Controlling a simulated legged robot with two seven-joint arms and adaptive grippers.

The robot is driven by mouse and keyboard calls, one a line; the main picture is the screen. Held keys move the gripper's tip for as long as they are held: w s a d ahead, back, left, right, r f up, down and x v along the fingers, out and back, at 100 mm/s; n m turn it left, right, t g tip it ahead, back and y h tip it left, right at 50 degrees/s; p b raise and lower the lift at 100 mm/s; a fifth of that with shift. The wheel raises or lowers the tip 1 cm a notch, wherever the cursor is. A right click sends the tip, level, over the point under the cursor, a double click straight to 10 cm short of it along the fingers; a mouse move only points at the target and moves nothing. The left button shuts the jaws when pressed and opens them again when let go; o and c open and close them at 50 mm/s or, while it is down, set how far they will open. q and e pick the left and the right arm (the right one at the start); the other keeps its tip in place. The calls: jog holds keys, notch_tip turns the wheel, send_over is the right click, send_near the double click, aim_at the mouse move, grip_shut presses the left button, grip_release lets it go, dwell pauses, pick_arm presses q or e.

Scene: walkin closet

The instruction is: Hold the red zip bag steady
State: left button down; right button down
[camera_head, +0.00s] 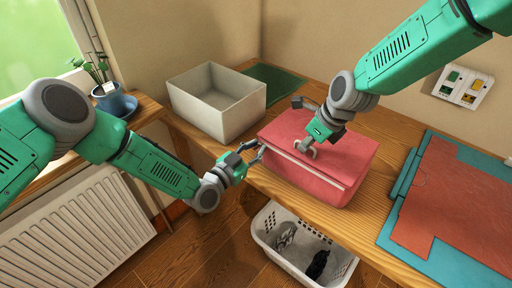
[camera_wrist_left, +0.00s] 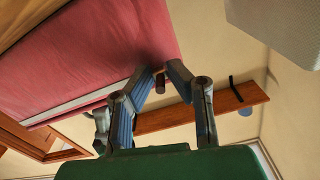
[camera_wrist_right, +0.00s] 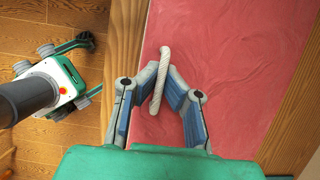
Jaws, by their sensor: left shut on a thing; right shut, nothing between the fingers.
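The red zip bag (camera_head: 325,178) lies on the wooden bench, with a pale zip line along its front top edge. My left gripper (camera_head: 257,152) is at the bag's left front corner. In the left wrist view its fingers (camera_wrist_left: 163,72) close around a small dark red tab (camera_wrist_left: 160,84) beside the bag (camera_wrist_left: 90,50). My right gripper (camera_head: 306,150) is shut over the bag's top. In the right wrist view its fingertips (camera_wrist_right: 167,72) meet by a cream rope-like handle (camera_wrist_right: 160,82) on the red top (camera_wrist_right: 225,60); nothing is gripped.
A grey open box (camera_head: 218,100) stands behind left on the bench. A teal board with a red panel (camera_head: 455,205) lies to the right. A white basket (camera_head: 300,245) with dark items is below the front edge. A potted plant (camera_head: 108,88) is far left.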

aim_at(338, 187)
jog(key=shift+d, duration=0.1)
pick_arm(q)
jog(key=s+d, duration=0.5)
jog(key=d, duration=0.1)
jog(key=s+d, duration=0.5)
jog(key=d, duration=0.1)
jog(key=s+d, duration=0.5)
jog(key=d, duration=0.2)
jog(key=shift+d, duration=0.1)
jog(key=c, duration=1.7)
grip_release()
jog(key=v, duration=1.2)
